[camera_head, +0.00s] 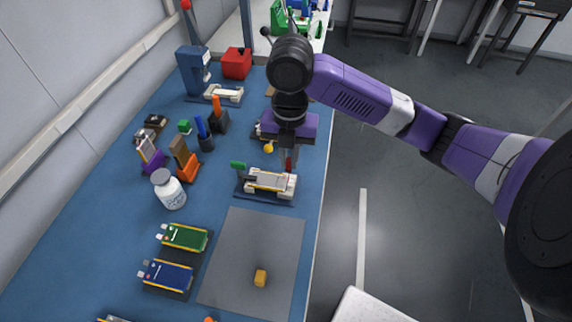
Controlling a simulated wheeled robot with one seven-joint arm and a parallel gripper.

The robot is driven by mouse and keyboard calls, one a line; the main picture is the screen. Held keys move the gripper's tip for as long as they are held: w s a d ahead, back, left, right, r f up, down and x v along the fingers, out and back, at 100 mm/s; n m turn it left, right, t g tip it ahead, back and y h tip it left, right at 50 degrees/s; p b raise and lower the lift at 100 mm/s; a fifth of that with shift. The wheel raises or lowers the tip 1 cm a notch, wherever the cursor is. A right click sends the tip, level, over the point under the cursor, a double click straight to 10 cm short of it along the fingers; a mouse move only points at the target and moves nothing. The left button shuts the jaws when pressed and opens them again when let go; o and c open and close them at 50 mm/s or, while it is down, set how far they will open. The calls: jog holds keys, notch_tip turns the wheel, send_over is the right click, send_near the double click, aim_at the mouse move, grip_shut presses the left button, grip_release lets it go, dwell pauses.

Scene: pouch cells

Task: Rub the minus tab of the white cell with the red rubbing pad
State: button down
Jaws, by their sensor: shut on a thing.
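My gripper (288,156) points down over the workbench, shut on the red rubbing pad (289,164). Only a narrow red strip of the pad shows below the fingers. A pale, whitish cell (268,181) with yellowish edges lies in a dark fixture (250,195) just below. The pad is over the far right part of this cell and fixture. I cannot tell whether it touches anything. The tabs and any plus or minus marks on the cell are too small to make out. A green piece (238,165) stands at the fixture's left end.
A green cell (185,237) and a blue cell (168,275) lie front left. A white bottle (168,190) and several upright tools, including a blue one (201,128), stand left. The table's right edge is close.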

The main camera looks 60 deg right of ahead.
aim_at(289, 189)
jog(key=shift+s+a, duration=0.1)
jog(key=shift+s, duration=0.15)
jog(key=shift+f+b, duration=2.15)
jog(key=shift+f, duration=0.7)
jog(key=shift+f+b, duration=0.55)
jog(key=shift+f, duration=0.05)
jog(key=shift+s+a, duration=0.25)
jog(key=shift+a, duration=0.5)
jog(key=shift+d, duration=0.15)
